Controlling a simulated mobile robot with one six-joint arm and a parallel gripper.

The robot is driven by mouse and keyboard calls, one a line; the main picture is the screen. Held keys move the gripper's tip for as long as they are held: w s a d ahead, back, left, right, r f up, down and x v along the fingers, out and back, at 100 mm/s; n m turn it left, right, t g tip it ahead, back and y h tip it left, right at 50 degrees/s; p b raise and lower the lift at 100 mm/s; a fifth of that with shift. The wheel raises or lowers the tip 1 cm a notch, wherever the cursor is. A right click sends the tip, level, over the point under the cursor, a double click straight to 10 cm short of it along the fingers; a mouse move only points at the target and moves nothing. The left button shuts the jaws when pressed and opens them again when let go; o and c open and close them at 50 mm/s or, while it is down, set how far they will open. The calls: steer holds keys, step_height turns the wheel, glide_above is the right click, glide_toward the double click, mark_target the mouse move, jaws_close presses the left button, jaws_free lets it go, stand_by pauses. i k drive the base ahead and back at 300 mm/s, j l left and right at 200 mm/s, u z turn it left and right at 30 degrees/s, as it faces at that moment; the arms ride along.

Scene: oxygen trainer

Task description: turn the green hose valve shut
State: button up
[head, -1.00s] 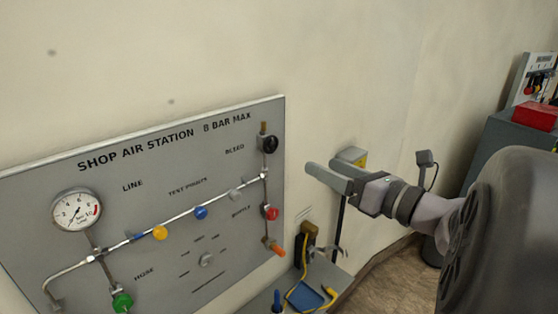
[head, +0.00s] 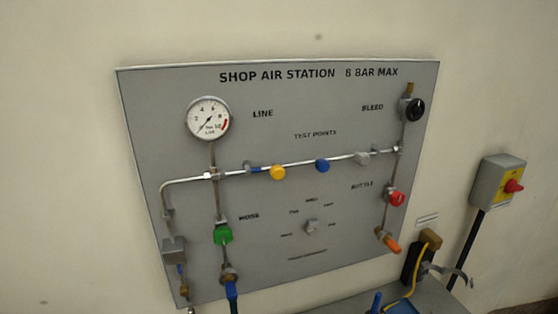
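The green hose valve (head: 223,235) is on the lower left of the grey shop air station panel (head: 150,120) in the head view, just left of the word HOSE. It sits on a vertical pipe below the round LINE gauge (head: 208,118). A brass fitting with a blue hose end (head: 231,290) hangs below it. The valve is too small to tell how far it is turned. My gripper is not in this view now.
The panel also carries yellow, blue and grey test-point knobs, a black bleed knob (head: 413,109) and a red bottle knob (head: 396,198). An orange-tipped fitting (head: 388,243) sticks out at lower right. A grey bench surface (head: 345,303) lies below.

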mark_target(222, 235)
steer(key=l+u, duration=0.2)
steer(key=u, duration=0.25)
steer(key=l+u, duration=0.15)
steer(key=u, duration=0.3)
steer(key=k+l+u, duration=0.1)
steer(key=u, duration=0.35)
steer(key=k+l+u, duration=0.1)
steer(key=u, duration=0.35)
